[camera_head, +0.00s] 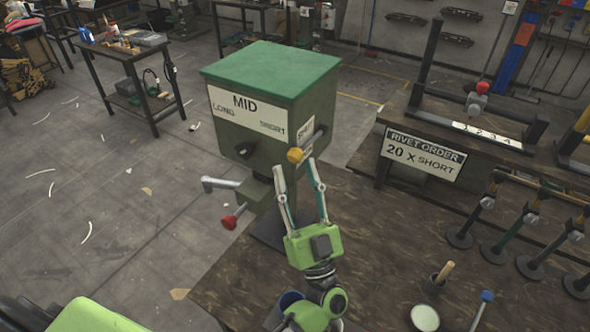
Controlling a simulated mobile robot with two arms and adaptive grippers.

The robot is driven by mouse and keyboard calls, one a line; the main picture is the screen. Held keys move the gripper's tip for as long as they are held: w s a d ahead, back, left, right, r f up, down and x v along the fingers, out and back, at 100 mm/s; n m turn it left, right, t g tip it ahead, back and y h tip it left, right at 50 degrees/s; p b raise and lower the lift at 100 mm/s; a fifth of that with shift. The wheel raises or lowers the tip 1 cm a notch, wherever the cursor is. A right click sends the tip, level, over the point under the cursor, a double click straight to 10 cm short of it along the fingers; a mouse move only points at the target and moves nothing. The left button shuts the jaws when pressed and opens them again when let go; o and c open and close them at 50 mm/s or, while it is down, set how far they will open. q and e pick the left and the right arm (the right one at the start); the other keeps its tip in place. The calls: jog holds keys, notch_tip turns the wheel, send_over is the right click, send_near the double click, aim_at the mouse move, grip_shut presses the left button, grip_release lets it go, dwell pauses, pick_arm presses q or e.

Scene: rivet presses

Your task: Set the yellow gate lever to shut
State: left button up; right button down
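The yellow gate lever (295,155) has a yellow ball knob on a grey rod, on the right side of the green-topped press box (255,95). The rod slants from the knob up to the right, past a small white plate (306,129) whose lettering is partly hidden and hard to read. In the picture the fingertips lie just below the knob, one to each side. I cannot tell whether they touch it.
The press front reads MID, LONG and SHORT, with a black knob (243,150). A red-knobbed handle (229,222) sticks out below. A sign reading RIVET ORDER 20 X SHORT (422,158) stands right. Several upright posts and a cup (425,318) occupy the bench's right side.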

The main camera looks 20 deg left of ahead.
pick_arm(q)
jog(key=v, duration=0.6)
jog(key=shift+s, duration=0.15)
